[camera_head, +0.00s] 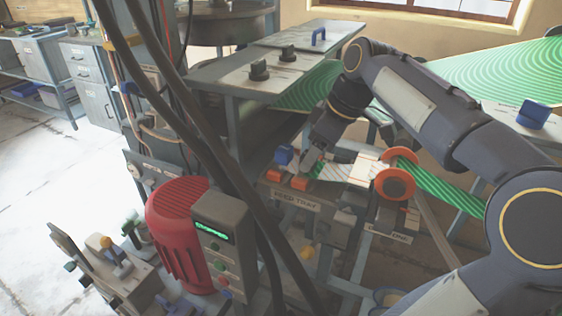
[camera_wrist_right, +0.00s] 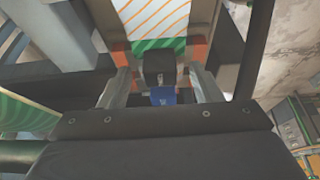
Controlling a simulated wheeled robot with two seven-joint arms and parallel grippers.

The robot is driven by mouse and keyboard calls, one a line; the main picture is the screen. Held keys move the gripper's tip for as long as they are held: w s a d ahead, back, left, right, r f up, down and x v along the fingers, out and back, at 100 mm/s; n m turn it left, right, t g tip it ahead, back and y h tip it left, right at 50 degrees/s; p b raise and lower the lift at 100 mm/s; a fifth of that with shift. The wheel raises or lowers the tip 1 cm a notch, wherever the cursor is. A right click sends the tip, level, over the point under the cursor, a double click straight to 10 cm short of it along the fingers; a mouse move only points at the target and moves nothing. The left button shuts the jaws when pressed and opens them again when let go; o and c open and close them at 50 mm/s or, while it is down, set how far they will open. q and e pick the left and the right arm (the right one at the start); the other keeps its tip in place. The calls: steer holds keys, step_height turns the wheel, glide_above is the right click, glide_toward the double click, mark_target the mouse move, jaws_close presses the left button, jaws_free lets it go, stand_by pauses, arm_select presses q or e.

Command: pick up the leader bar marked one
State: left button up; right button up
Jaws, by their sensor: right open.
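My right gripper (camera_head: 312,163) reaches down over the feed tray (camera_head: 296,197) in the head view. In the right wrist view its two fingers (camera_wrist_right: 161,84) are apart. Between them, in that picture, show a dark block (camera_wrist_right: 160,65) and a blue piece (camera_wrist_right: 162,96); I cannot tell whether the fingers touch them. A blue block (camera_head: 283,155) stands at the tray's back left, beside the gripper. Another blue block (camera_head: 534,114) sits on a stand at the far right. No number is legible on any of these, so I cannot tell which is leader bar one. My left gripper is not in view.
Orange-red blocks (camera_head: 300,184) sit on the tray's front. A grey machine top (camera_head: 275,70) stands behind, and a red motor (camera_head: 178,232) with dark cables at front left.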

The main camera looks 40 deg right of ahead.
mark_target(281, 147)
steer(key=w, duration=0.1)
steer(key=w+a, duration=0.1)
steer(key=w, duration=0.1)
steer(key=shift+a, duration=0.3)
steer(key=w, duration=0.1)
steer(key=w+a, duration=0.2)
steer(key=shift+w, duration=0.3)
steer(key=shift+f+b, duration=0.45)
steer(key=shift+f, duration=0.15)
steer(key=shift+r, duration=0.1)
steer(key=c, duration=1.1)
